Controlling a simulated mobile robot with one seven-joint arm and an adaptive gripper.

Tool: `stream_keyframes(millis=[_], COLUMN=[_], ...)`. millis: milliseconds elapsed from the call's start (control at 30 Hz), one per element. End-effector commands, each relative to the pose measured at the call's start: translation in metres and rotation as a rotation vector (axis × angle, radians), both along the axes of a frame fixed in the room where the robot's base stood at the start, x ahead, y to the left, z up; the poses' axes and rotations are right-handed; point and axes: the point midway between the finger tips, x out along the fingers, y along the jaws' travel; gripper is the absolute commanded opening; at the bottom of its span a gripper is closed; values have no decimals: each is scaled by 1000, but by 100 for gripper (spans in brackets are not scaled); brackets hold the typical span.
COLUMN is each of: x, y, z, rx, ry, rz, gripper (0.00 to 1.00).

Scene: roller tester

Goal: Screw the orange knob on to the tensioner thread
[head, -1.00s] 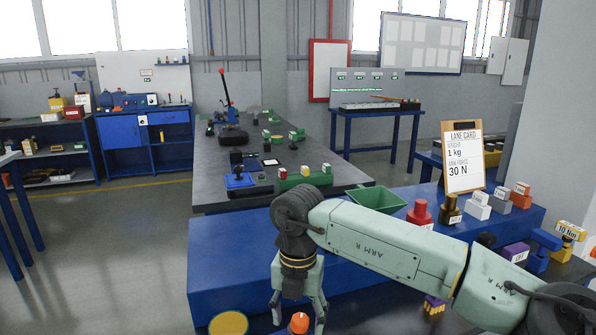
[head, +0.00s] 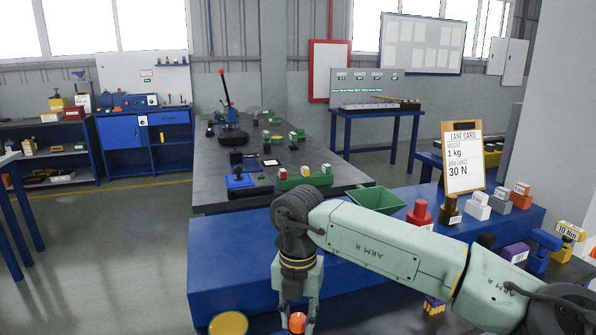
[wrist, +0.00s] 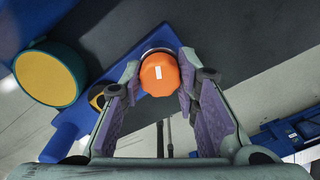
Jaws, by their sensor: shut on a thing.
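The orange knob (wrist: 159,80), with a white mark on its top, sits between my fingertips in the wrist view. It also shows at the bottom edge of the head view (head: 297,322). My gripper (wrist: 160,76) points down and is shut on the knob, one finger on each side. A pale metal rim shows behind the knob, over a blue bracket (wrist: 140,108). The tensioner thread is hidden, so I cannot tell whether the knob sits on it.
A roller with a yellow face (wrist: 46,78) is beside the bracket, left of my gripper. A green bin (head: 377,199), a red-topped item (head: 419,212) and the lane card (head: 462,160) stand on the blue bench beyond my arm.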

Motion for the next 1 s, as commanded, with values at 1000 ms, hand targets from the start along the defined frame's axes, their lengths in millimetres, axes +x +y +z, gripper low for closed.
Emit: stream_keyframes(millis=[1000], x=[0], y=[-1], z=[-9], rx=[-4], ry=[-1], rz=[-339], gripper=[0])
